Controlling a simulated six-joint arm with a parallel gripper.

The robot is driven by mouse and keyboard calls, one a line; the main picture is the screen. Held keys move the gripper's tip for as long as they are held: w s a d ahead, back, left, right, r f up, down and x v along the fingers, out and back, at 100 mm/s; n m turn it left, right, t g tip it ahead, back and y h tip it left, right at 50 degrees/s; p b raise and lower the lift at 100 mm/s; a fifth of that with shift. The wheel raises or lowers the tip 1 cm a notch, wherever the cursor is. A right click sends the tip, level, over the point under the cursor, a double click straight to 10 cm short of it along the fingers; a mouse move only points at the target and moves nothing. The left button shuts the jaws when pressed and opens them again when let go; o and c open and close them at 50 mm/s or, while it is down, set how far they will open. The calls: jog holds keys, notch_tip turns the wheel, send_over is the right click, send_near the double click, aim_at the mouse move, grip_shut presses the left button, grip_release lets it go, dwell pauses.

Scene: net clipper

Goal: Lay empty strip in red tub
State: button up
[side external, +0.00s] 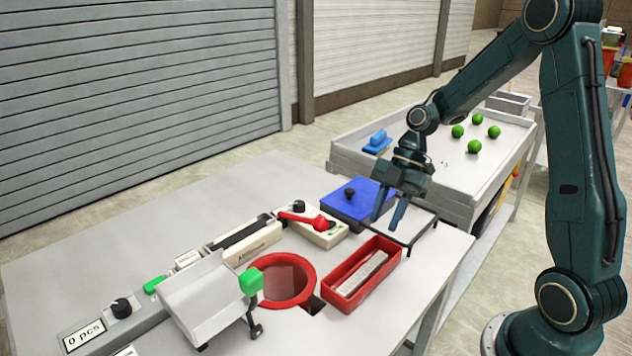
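The red tub (341,301) is a rectangular open box near the front right of the table. A pale grey-white strip (362,272) lies inside it, lengthwise along the tub and slightly askew. Whether the strip is empty is too small to tell. My gripper (389,212) points down above and behind the tub, near the blue box. Its two fingers are apart with nothing visible between them, clear of the strip.
A blue box with a black knob (345,203) and a black wire frame (424,236) stand behind the tub. Green balls (474,146) lie on the back table.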

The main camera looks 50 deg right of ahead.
jog(key=shift+d+r, duration=0.2)
jog(key=shift+r, duration=0.2)
dwell(0.3)
jog(key=s+a+r+m+t+h, duration=0.2)
jog(key=s+a+r+m+h, duration=0.1)
jog(key=s+r+m, duration=0.4)
jog(key=s+a+r+m+t+h, duration=0.3)
jog(key=s+r+m, duration=0.3)
jog(key=s+m, duration=0.3)
jog(key=shift+a+r+m+t, duration=0.2)
jog(key=shift+r+m+t, duration=0.15)
jog(key=shift+m, duration=0.65)
